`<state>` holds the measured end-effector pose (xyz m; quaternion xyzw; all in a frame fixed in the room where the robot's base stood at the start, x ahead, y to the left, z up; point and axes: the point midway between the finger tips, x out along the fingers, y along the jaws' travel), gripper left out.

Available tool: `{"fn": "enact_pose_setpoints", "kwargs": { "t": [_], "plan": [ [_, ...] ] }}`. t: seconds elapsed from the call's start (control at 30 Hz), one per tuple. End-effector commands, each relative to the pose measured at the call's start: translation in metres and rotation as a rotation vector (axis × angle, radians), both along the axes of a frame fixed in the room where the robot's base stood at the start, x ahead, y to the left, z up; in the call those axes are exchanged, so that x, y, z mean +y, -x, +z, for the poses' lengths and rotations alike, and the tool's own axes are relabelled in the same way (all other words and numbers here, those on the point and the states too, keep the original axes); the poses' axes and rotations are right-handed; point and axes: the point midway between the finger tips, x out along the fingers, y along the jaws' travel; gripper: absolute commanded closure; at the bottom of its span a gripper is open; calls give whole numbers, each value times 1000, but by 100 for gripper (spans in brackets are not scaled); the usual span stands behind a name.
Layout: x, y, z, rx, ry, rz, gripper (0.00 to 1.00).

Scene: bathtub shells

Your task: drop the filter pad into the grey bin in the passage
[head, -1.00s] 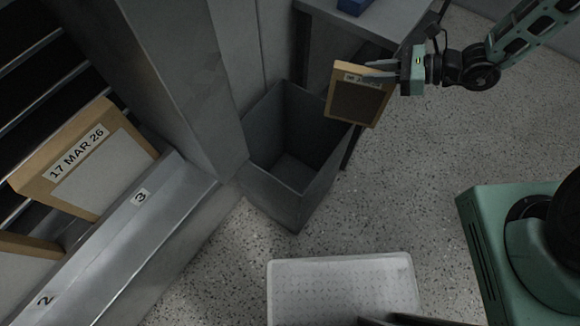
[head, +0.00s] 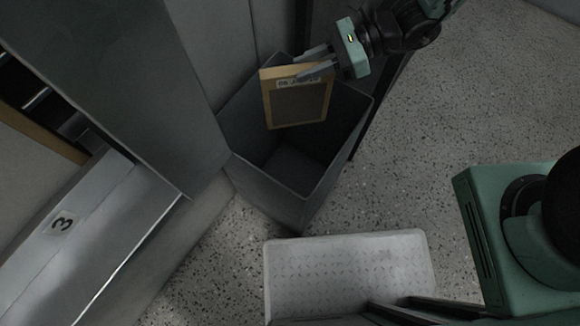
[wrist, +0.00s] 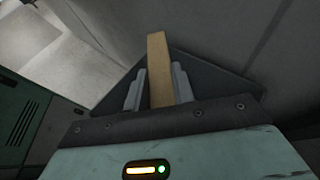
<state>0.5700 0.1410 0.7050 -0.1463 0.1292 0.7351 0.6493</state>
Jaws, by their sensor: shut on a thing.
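The filter pad (head: 297,103) is a flat square with a tan frame, a dark grey face and a label along its top edge. My gripper (head: 318,62) is shut on its top edge, and the pad hangs over the open mouth of the grey bin (head: 262,178). The bin is tall, square and dark, and the part of its floor that shows looks empty. In the wrist view the pad's tan edge (wrist: 158,70) stands between my two fingers (wrist: 157,88), with the dark bin (wrist: 210,75) behind it.
A white textured tray (head: 345,262) lies on the speckled floor in front of the bin. A metal ledge marked 3 (head: 75,225) and a grey post (head: 130,80) stand to the left. Speckled floor (head: 450,110) is clear to the right.

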Motion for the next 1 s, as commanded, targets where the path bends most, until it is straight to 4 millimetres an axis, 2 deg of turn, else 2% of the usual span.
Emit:
{"fn": "enact_pose_setpoints", "kwargs": {
  "t": [0.03,0.23,0.6,0.63,0.7,1.0],
  "plan": [
    [0,0,-12,0,0,0,100],
    [0,0,-33,0,0,0,100],
    [0,0,-36,0,-1,0,100],
    [0,0,-36,0,-1,0,70],
    [0,0,-36,0,-1,-1,50],
    [-1,0,-36,1,0,-1,50]
  ]
}}
